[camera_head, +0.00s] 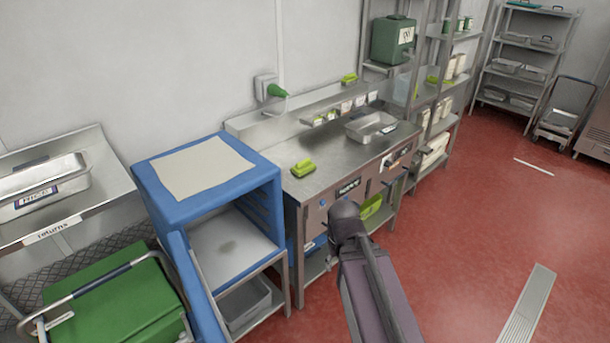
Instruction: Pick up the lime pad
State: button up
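A lime pad (303,168) with a raised grip lies on the left part of the steel worktop (325,153). Another lime pad (349,79) sits on the raised shelf behind the worktop. A third small lime item (432,79) is on the rack to the right; I cannot tell if it is a pad. A lime item (371,207) also shows below the worktop front. My dark arm reaches up from the bottom middle in front of the worktop. My gripper does not show.
A blue cabinet (177,206) with a cream sheet on top stands left of the worktop. A steel tray (371,127) sits on the worktop. A green cart (110,300) is at lower left. Red floor (450,250) is open to the right.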

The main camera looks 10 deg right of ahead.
aim_at(304, 166)
jog(key=k, duration=1.05)
jog(key=z, duration=0.6)
jog(key=i, duration=2.4)
jog(key=u, duration=0.6)
